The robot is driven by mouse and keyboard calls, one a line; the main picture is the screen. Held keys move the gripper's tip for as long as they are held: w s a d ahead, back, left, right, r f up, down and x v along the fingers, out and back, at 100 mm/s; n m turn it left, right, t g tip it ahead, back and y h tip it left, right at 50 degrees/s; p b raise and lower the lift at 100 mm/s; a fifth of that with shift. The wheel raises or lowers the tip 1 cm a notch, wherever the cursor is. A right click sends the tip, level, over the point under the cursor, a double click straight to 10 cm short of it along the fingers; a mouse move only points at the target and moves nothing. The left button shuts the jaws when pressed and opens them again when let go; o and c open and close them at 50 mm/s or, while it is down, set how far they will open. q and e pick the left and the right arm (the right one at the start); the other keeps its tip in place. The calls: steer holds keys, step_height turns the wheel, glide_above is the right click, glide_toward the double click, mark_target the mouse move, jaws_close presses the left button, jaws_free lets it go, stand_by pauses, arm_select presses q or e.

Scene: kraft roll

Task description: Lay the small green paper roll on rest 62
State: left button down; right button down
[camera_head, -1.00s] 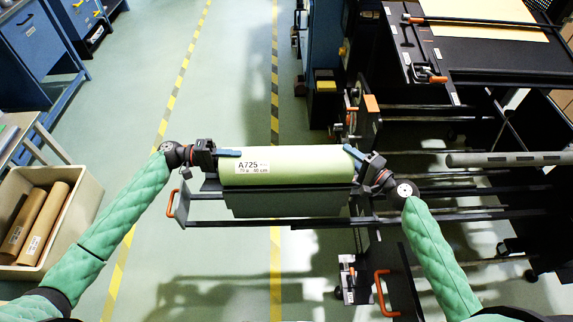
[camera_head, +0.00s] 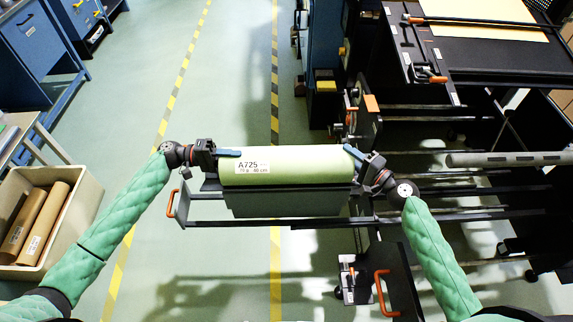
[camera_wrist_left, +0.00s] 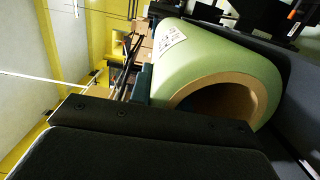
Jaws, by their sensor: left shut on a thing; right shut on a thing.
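The green paper roll (camera_head: 315,166) lies level between my two grippers in the head view, its white label reading A725. My left gripper (camera_head: 228,154) is shut on its left end. My right gripper (camera_head: 355,153) is shut on its right end. Below the roll is a dark carrier with side rails (camera_head: 270,221); I cannot tell whether the roll touches it. In the left wrist view the roll (camera_wrist_left: 218,65) shows its open brown core close to the dark gripper. I see no readable number 62.
A dark machine with several bars (camera_head: 430,107) stands at the right. An orange handle (camera_head: 381,292) is at the lower right. A pale bin (camera_head: 75,225) with two brown rolls is at the left. Green floor with yellow-black tape lies between.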

arm_select(q)
steer(key=shift+r, duration=0.25)
arm_select(e)
steer(key=shift+w+r, duration=0.1)
steer(key=shift+r, duration=0.25)
